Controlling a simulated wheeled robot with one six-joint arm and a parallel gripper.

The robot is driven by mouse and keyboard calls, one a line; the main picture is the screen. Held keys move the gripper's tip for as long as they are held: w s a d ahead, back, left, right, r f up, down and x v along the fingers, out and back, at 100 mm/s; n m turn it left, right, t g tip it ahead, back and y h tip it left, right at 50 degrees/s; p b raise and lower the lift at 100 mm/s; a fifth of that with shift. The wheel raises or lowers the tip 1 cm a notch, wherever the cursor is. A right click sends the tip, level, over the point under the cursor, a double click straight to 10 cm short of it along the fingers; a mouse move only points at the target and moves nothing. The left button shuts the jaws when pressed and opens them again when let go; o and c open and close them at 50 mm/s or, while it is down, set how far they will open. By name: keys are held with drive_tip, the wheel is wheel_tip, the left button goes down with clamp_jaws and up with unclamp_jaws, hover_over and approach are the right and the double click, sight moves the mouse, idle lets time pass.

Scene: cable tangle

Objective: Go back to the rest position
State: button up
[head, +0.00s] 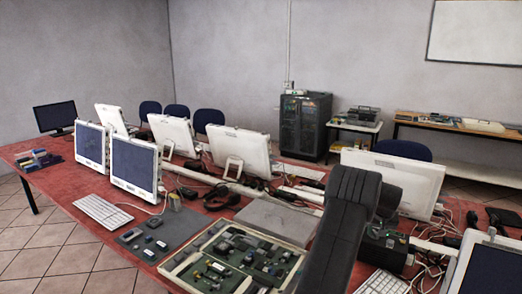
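In the head view, a dark grey arm link of mine rises from the bottom edge, right of the middle, in front of the red table (55,187). My gripper cannot be made out in this view. Several loose cables (425,262) lie bunched on the table to the right of my arm. A thin cable (140,208) lies by the white keyboard (103,211) at the left. Part of the table behind my arm is hidden.
White monitors (240,147) stand in rows along the table. A framed circuit board tray (235,258) and a grey mat (160,236) lie in front, left of my arm. A black box (384,249) stands close to its right. Tiled floor (45,250) is clear at left.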

drive_tip(key=shift+a+m+h, duration=0.15)
drive_tip(key=shift+m+h, duration=0.35)
drive_tip(key=shift+m, duration=0.9)
drive_tip(key=b+v, duration=0.1)
drive_tip(key=v, duration=1.2)
drive_tip(key=shift+w+r+g, duration=0.25)
drive_tip(key=shift+w+g, duration=0.05)
